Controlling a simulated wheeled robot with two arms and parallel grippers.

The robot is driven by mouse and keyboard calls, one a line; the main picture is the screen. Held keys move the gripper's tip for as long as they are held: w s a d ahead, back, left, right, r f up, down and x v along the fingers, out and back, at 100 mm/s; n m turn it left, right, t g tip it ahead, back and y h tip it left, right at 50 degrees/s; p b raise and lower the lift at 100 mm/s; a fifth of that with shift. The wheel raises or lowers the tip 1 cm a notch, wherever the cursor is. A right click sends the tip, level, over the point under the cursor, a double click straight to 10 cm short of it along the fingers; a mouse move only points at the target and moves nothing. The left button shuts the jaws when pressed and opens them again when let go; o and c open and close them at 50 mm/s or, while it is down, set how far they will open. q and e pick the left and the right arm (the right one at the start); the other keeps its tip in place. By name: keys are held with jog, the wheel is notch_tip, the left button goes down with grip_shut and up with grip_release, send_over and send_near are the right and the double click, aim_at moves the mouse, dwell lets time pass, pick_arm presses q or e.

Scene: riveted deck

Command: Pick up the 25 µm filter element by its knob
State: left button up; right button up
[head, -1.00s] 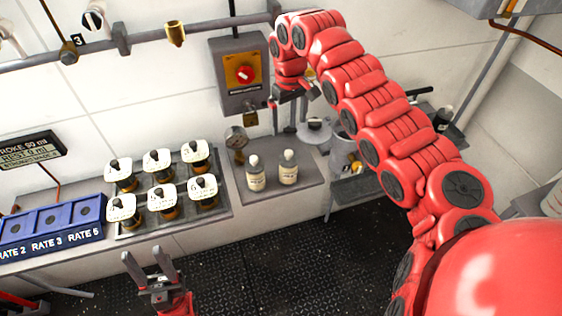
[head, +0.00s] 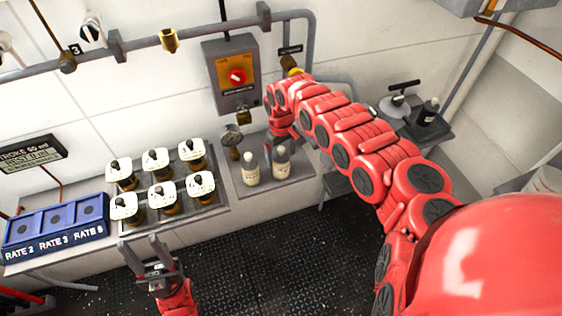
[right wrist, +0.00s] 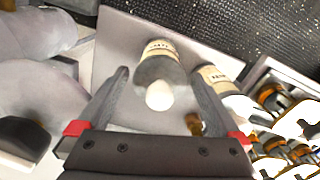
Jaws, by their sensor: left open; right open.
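I cannot make out any 25 µm marking, so I cannot tell which thing is the filter element. Several amber jars with square white tops and black knobs (head: 155,160) stand in a metal rack on the bench. My right gripper (right wrist: 159,72) is open. Two bottles stand below it; one bottle (right wrist: 158,78) shows between its fingers in the right wrist view, apparently not gripped. The bottles also show in the head view (head: 250,170), where the right arm hides part of the bench behind. My left gripper (head: 143,243) is open and empty, low in front of the jar rack.
A blue block (head: 55,222) marked RATE stands left of the jars. A tray with a black bottle (head: 428,112) is at the back right. The dark deck (head: 270,250) is clear.

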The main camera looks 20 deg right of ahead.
jog(key=shift+f, duration=0.15)
grip_shut()
dwell(0.4)
